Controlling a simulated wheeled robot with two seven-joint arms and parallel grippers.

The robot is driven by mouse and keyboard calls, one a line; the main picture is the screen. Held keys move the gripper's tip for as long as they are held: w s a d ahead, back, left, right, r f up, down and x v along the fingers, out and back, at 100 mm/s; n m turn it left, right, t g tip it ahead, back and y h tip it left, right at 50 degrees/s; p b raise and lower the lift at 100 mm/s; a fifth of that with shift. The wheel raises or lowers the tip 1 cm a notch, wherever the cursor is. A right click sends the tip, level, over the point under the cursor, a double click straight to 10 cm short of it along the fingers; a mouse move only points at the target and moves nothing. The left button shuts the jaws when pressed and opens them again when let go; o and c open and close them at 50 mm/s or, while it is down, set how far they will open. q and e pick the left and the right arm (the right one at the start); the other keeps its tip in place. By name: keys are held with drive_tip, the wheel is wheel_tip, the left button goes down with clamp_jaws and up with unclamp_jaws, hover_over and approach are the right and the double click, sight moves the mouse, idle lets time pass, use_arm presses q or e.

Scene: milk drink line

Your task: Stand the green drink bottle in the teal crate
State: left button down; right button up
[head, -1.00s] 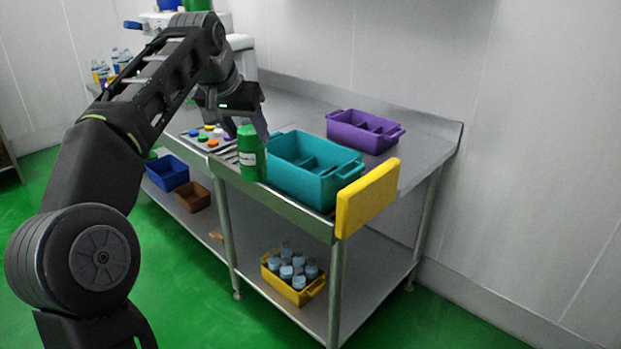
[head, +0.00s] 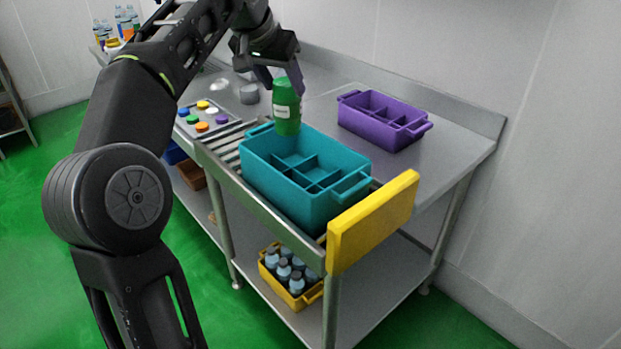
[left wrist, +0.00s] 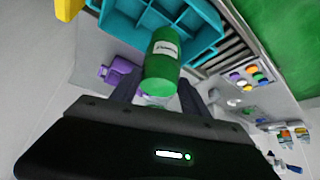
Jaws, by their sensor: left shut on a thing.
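The green drink bottle (head: 286,108) has a white label and is upright in the head view, its lower end at the back rim of the teal crate as seen there. My left gripper (head: 283,82) is shut on the bottle's upper end; the bottle also shows in the left wrist view (left wrist: 163,62) between the fingers (left wrist: 158,92). The teal crate (head: 305,205) stands on the roller end of the steel table, its divided compartments looking empty. It also shows in the left wrist view (left wrist: 203,47). I cannot tell the bottle's exact height above the crate. My right gripper is not in view.
A purple divided crate (head: 384,120) stands behind to the right. A yellow end plate (head: 372,222) rises at the table's near end. A tray of coloured caps (head: 207,118) lies to the left. A yellow crate of bottles (head: 290,275) is on the lower shelf.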

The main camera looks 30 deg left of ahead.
sight(281, 135)
use_arm(q)
drive_tip(key=shift+s+r, duration=0.1)
drive_tip(key=shift+s, duration=0.05)
drive_tip(key=shift+f, duration=0.35)
wheel_tip(281, 135, down, 12)
drive_tip(key=b, duration=0.3)
drive_tip(key=shift+f+b, duration=0.1)
drive_tip(key=shift+b, duration=0.2)
drive_tip(key=shift+f, duration=0.3)
drive_tip(key=shift+f+b, duration=0.35)
drive_tip(key=shift+f, duration=1.9)
